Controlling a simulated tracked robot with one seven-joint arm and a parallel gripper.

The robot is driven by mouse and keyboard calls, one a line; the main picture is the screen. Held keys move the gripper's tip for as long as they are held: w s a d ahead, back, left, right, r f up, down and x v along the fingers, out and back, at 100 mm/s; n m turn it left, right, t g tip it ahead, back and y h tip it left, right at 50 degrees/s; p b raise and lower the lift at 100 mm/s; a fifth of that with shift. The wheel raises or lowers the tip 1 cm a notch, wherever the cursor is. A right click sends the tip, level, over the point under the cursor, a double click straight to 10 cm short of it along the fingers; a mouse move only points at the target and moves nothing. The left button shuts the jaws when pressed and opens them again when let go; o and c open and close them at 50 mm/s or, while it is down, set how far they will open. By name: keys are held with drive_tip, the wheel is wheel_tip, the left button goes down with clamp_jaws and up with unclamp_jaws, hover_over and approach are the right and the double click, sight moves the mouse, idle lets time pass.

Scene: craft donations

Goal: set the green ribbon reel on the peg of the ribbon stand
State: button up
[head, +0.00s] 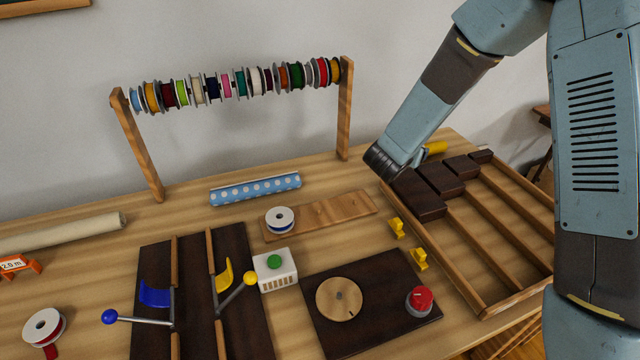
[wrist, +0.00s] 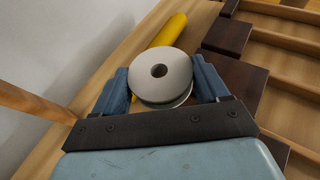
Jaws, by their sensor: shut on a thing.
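The green ribbon reel (wrist: 162,72) is in the wrist view, between my two blue fingers, with its pale round flange and centre hole facing the camera. Only a thin green edge shows below the flange. My gripper (wrist: 161,80) is shut on it. In the head view, my gripper (head: 382,163) is at the table's back right, beside the dark blocks, and the reel cannot be made out there. The ribbon stand looks to be the low wooden board (head: 335,212) in the middle, left of my gripper. A blue-ringed white reel (head: 280,219) sits at its left end; small pegs show farther right.
A rack of several coloured spools (head: 240,85) stands behind. A yellow roll (head: 436,148) lies beyond my gripper. A compartment tray (head: 482,308) with dark blocks (head: 415,195) is at right. Yellow clips (head: 397,228), a dial board (head: 375,320) and a dotted blue roll (head: 255,188) surround the stand.

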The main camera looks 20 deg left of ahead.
drive_tip(key=s+a, duration=1)
drive_tip(key=a, duration=0.2)
hover_over(316, 216)
drive_tip(key=f, duration=0.1)
drive_tip(key=shift+n+y, duration=0.3)
drive_tip(key=shift+n, duration=0.1)
drive_tip(key=shift+f, duration=4.05)
drive_tip(key=o, duration=1.1)
